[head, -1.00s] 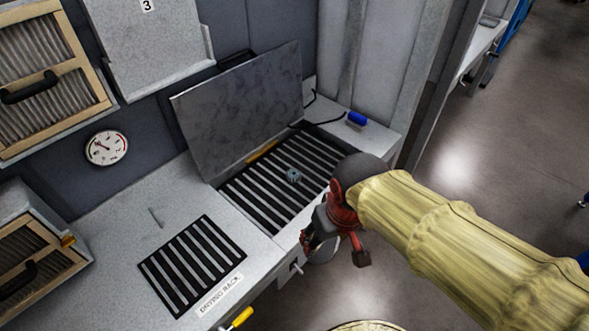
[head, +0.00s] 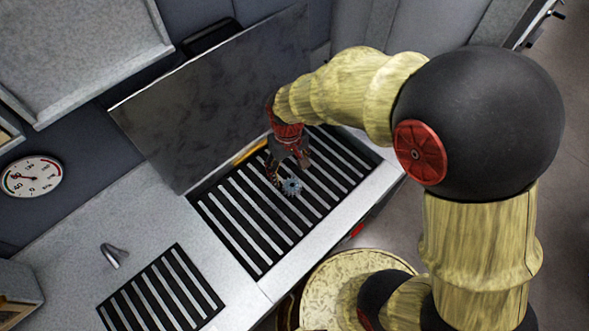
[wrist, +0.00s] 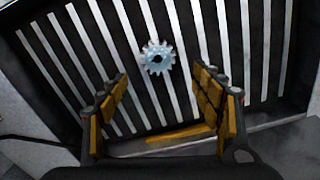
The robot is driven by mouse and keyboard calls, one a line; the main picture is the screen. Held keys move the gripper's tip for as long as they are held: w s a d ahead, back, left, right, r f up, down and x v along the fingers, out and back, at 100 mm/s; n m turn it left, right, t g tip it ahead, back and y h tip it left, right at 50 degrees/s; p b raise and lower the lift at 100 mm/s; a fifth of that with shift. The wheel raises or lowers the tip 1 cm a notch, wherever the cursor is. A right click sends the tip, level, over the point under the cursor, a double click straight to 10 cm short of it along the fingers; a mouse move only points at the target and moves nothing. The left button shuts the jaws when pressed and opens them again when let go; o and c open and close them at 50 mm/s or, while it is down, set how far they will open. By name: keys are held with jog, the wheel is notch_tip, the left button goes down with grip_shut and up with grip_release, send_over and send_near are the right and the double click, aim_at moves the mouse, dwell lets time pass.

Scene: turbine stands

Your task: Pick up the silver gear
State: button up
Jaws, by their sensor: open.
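The silver gear (head: 291,187) lies on the slatted black-and-silver rack (head: 245,228) of the open-lidded bay. It is small and toothed, with a dark hole in its middle. In the wrist view the gear (wrist: 158,57) lies beyond the fingertips, roughly centred between them. My gripper (head: 288,172) is over the rack close to the gear, on its far side in the head view. In the wrist view my gripper (wrist: 165,85) has its yellow-padded fingers wide apart with nothing between them. The gear is not touched by the fingers in the wrist view.
The raised grey lid (head: 205,105) stands behind the rack, close to my arm. A yellow-orange bar (wrist: 180,133) lies along the rack's edge. A second slatted rack (head: 165,290) and a small metal hook (head: 113,255) are on the counter at left. A dial gauge (head: 32,176) is on the wall.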

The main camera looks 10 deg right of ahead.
aim_at(292, 185)
notch_tip(292, 185, down, 3)
jog(key=shift+s+r+b, duration=0.1)
jog(key=shift+r+b, duration=0.1)
jog(key=shift+b, duration=0.25)
jog(key=f, duration=0.1)
jog(key=f+b, duration=0.1)
jog(key=f, duration=0.1)
jog(key=f+b, duration=0.1)
jog(key=f, duration=0.1)
jog(key=shift+s+d+f, duration=0.1)
jog(key=shift+s+d, duration=0.15)
jog(key=shift+d, duration=0.05)
jog(key=c, duration=0.3)
grip_shut()
